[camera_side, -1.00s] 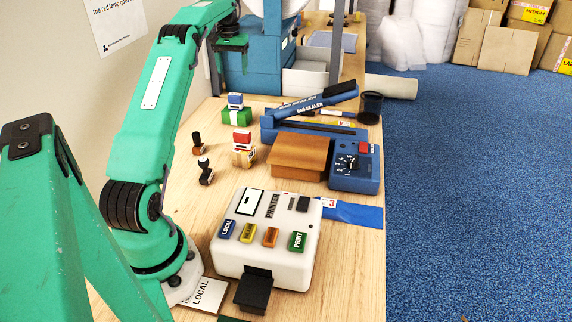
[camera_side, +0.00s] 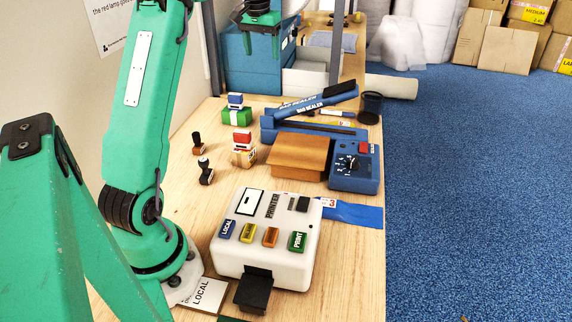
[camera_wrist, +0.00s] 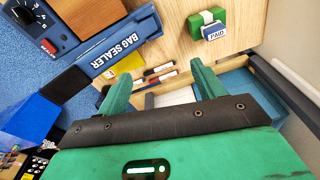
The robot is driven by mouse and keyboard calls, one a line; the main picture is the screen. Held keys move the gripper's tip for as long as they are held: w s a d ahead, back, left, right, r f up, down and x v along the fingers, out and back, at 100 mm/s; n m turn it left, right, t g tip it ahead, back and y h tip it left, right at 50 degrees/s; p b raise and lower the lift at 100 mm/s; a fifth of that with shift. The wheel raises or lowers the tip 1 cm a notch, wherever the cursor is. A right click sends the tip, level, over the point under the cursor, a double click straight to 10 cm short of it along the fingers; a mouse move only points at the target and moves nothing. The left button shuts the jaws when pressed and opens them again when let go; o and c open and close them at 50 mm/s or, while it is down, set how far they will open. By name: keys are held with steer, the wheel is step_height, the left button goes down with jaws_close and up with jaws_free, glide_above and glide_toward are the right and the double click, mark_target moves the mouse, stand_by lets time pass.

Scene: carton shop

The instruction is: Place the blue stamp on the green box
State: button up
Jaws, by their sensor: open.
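The green box (camera_side: 237,117), with a pale band, lies on the far left of the bench in the side view, and at the top of the wrist view (camera_wrist: 201,20). The blue stamp (camera_side: 235,101), blue and white, shows just above the box in the side view. In the wrist view the stamp (camera_wrist: 215,32), marked PAID, overlaps the box's edge on my gripper's side. I cannot tell whether it rests on the box or stands behind it. My gripper (camera_side: 262,42) is raised beyond both, over the blue cabinet. Its jaws (camera_wrist: 150,76) are open and empty.
A red stamp (camera_side: 242,137) sits above a small wooden block (camera_side: 243,156). Two dark stamps stand left of it. The blue bag sealer (camera_side: 312,131), a brown box (camera_side: 297,151) and a white printer (camera_side: 265,240) fill the right and front. Bare bench lies around the green box.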

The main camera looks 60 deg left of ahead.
steer(key=s+d+r+m+t, duration=0.1)
steer(key=s+d+r, duration=0.15)
steer(key=d, duration=0.45)
steer(key=s+d+r+m, duration=0.1)
steer(key=s+d, duration=0.2)
steer(key=d, duration=0.4)
steer(key=s+d+r+m+t, duration=0.1)
steer(key=s+d, duration=0.1)
steer(key=d, duration=0.5)
steer(key=s+d+f+m+t, duration=0.2)
steer(key=s+d+f, duration=0.5)
steer(key=s+d, duration=0.5)
steer(key=s+m, duration=0.1)
steer(key=s, duration=0.1)
steer(key=shift+s+d+f+m+h, duration=0.2)
steer(key=shift+s+d+m+h, duration=0.1)
steer(key=shift+d+m+h, duration=0.1)
